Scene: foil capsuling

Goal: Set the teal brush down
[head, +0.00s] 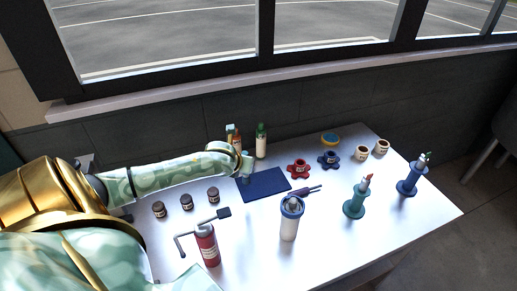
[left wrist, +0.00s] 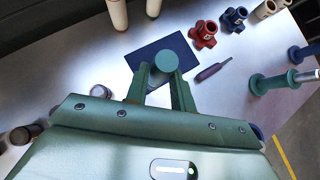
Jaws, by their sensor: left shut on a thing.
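My left gripper (head: 246,174) is over the left part of the dark blue mat (head: 266,184). In the left wrist view the gripper (left wrist: 162,88) is shut on a teal round-ended piece, which I take to be the teal brush (left wrist: 166,60). Its rounded end faces the camera, and the mat (left wrist: 146,50) shows behind it. The rest of the brush is hidden by its own end and the fingers. I cannot tell whether its lower end touches the mat. My right gripper is not in view.
A purple tool (head: 307,191) lies right of the mat. Two bottles (head: 261,141) stand behind it, and red (head: 299,169) and blue (head: 328,159) pots behind right. A white canister (head: 289,225), red cylinder with crank (head: 207,246) and small dark jars (head: 186,202) stand nearby. Teal stand (head: 354,208) is right.

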